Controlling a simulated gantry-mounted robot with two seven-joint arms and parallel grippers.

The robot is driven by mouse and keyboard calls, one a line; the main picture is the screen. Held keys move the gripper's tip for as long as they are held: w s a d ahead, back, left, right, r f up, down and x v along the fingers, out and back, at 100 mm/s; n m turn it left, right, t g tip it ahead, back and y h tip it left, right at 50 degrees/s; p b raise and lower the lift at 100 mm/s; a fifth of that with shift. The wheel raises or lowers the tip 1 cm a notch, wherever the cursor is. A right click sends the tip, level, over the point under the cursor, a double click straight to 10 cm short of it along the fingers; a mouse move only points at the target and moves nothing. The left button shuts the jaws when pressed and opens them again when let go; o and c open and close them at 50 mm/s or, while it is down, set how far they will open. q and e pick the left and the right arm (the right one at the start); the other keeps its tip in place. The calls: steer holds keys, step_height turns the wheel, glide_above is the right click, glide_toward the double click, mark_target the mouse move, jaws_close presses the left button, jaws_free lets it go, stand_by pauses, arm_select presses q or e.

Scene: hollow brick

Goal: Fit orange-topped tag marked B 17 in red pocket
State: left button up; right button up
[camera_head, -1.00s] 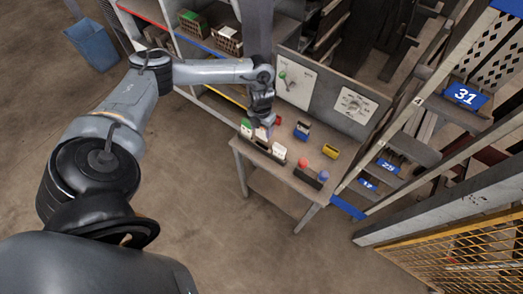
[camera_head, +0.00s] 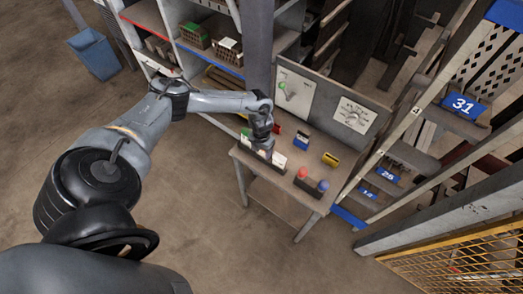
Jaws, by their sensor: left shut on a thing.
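My left gripper (camera_head: 264,150) reaches down over the dark rack (camera_head: 262,166) on the workbench, where several white tags stand. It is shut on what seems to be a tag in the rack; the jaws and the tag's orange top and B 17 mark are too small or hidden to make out. The red pocket (camera_head: 277,129) is a small red piece on the bench just behind and right of the gripper, partly hidden by it. My right gripper is not in view.
A blue holder (camera_head: 301,140) and a yellow holder (camera_head: 331,159) stand on the workbench (camera_head: 291,200). A dark block with a red ball (camera_head: 302,173) and a blue ball (camera_head: 323,186) is near the front right. An upright panel (camera_head: 326,100) closes the back.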

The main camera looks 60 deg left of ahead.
arm_select(q)
steer(key=shift+f, duration=0.3)
steer(key=shift+f, duration=0.25)
steer(key=o, duration=1)
steer(key=shift+r, duration=0.1)
steer(key=shift+o, duration=0.2)
steer(key=shift+r, duration=0.1)
